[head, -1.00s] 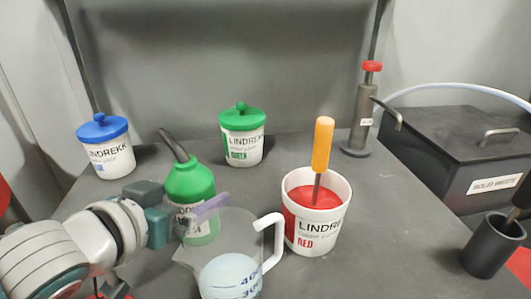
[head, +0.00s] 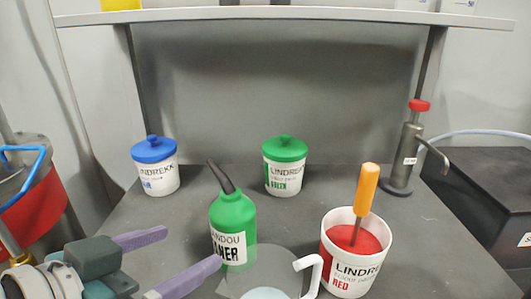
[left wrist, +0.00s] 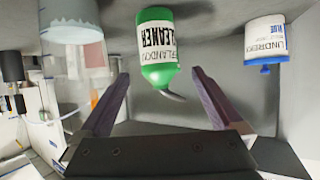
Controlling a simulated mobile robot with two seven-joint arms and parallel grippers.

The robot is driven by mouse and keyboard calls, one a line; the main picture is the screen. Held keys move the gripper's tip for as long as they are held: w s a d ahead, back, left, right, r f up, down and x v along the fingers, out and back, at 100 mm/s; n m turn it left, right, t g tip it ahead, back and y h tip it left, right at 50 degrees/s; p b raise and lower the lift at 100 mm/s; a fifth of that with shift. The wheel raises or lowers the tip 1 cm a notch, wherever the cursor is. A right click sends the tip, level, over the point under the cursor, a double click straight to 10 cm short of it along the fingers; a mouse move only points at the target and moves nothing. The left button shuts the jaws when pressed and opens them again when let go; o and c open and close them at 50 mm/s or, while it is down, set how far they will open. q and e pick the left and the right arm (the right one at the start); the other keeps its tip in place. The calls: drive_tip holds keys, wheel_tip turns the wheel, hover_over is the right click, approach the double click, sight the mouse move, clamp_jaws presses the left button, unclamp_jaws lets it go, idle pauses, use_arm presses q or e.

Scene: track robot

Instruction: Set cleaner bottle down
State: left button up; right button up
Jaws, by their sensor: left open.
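The green cleaner bottle (head: 233,222) with a dark angled spout stands upright on the grey bench, behind the clear measuring jug (head: 275,270). My left gripper (head: 192,250) is open, with its purple fingers apart to the left of and in front of the bottle. In the left wrist view the bottle (left wrist: 156,50) shows upside down, beyond the gap between the open fingers (left wrist: 160,95), and nothing is held. The jug partly covers the bottle's lower right side. My right gripper is not in view.
A red paint pot (head: 350,268) with an orange-handled tool stands to the right. Blue-lidded (head: 157,170) and green-lidded (head: 284,168) pots stand behind.

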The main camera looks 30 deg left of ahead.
use_arm(q)
drive_tip(key=s+d+f+m+g, duration=0.2)
drive_tip(key=s+d+g, duration=0.4)
drive_tip(key=s+g, duration=0.3)
drive_tip(key=shift+s+f+h, duration=0.2)
drive_tip(key=shift+s+h, duration=0.2)
drive_tip(key=shift+s, duration=0.2)
